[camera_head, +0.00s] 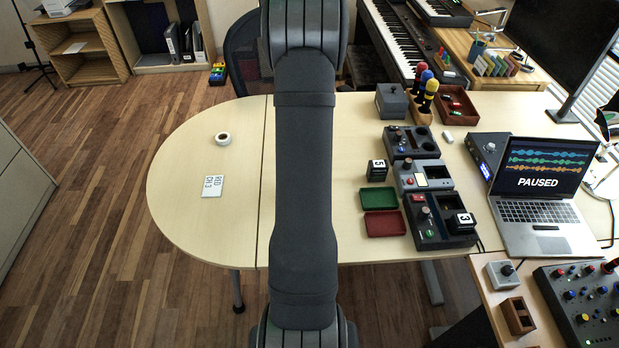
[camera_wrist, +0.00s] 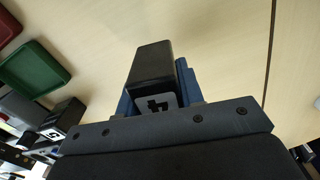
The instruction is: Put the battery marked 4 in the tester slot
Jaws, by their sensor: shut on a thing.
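My gripper (camera_wrist: 157,88) is shut on a black battery (camera_wrist: 152,66) in the wrist view. Its white label carries a dark digit that looks like an upside-down 4. Pale tabletop shows behind it; I cannot tell its height. In the head view my arm hides the gripper and this battery. Three dark and grey units stand in a column right of my arm: a back one (camera_head: 408,143), a middle one (camera_head: 410,184) with a red button, and a front one (camera_head: 430,242). Which holds the tester slot is unclear. A battery marked 3 (camera_head: 462,222) sits in the front unit.
A battery marked 5 (camera_head: 377,171) stands left of the units. A green tray (camera_head: 379,198) and a red tray (camera_head: 385,224) lie nearby. A laptop (camera_head: 543,190) is at right. A tape roll (camera_head: 222,138) and card (camera_head: 213,186) lie on the mostly clear left tabletop.

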